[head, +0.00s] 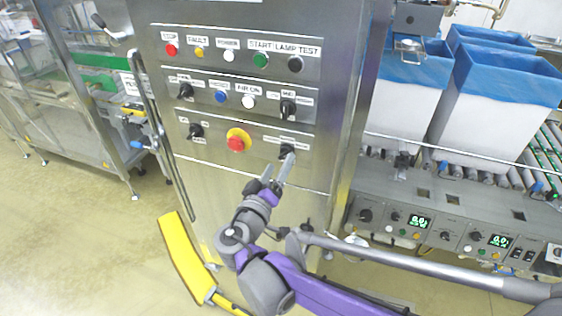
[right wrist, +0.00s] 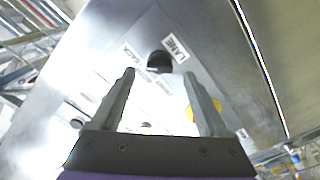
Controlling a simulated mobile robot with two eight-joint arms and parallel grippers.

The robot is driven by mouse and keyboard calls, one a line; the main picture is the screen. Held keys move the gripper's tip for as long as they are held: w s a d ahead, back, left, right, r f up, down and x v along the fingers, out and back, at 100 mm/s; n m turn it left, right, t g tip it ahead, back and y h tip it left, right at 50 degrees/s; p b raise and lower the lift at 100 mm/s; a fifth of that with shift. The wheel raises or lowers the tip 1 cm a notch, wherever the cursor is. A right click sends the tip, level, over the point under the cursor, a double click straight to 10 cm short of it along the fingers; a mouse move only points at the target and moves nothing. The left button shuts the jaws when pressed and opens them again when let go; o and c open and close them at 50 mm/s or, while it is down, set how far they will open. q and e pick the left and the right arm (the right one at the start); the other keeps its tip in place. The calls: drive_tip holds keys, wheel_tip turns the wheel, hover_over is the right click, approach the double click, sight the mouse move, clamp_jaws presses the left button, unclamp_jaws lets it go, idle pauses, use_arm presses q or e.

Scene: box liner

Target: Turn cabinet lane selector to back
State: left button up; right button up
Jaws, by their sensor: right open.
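The lane selector is a black rotary knob (head: 287,150) at the lower right of the steel cabinet front (head: 250,200). In the right wrist view the knob (right wrist: 158,61) lies ahead, between and just beyond the fingertips, with a "LANE" label beside it and a label reading "BACK" to its left. My right gripper (head: 280,162) is open, with its fingers pointing up at the knob from just below. I see no finger closed on the knob. Its exact pointing direction is hard to read. My left gripper is not in view.
A red emergency button on yellow (head: 237,141) and another black selector (head: 195,131) share the knob's row. Another selector (head: 288,107) sits above it. A vertical handle (head: 160,135) runs along the cabinet's left. A conveyor with blue-lined boxes (head: 490,105) stands at right.

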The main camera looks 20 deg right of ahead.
drive_tip(key=v, duration=0.8)
drive_tip(key=shift+s+a, duration=0.1)
drive_tip(key=s+d+f+g+y, duration=0.2)
drive_tip(key=s+d+f+g, duration=0.4)
drive_tip(key=d+f, duration=0.45)
drive_tip(key=s+a+f+m+g+y, duration=0.1)
drive_tip(key=s+f+m+g+y, duration=0.1)
drive_tip(key=s+f+y, duration=0.6)
drive_tip(key=s+g, duration=0.1)
drive_tip(key=s, duration=0.2)
drive_tip(key=shift+s+g, duration=0.25)
drive_tip(key=shift+g, duration=0.05)
drive_tip(key=shift+f, duration=0.15)
idle(0.4)
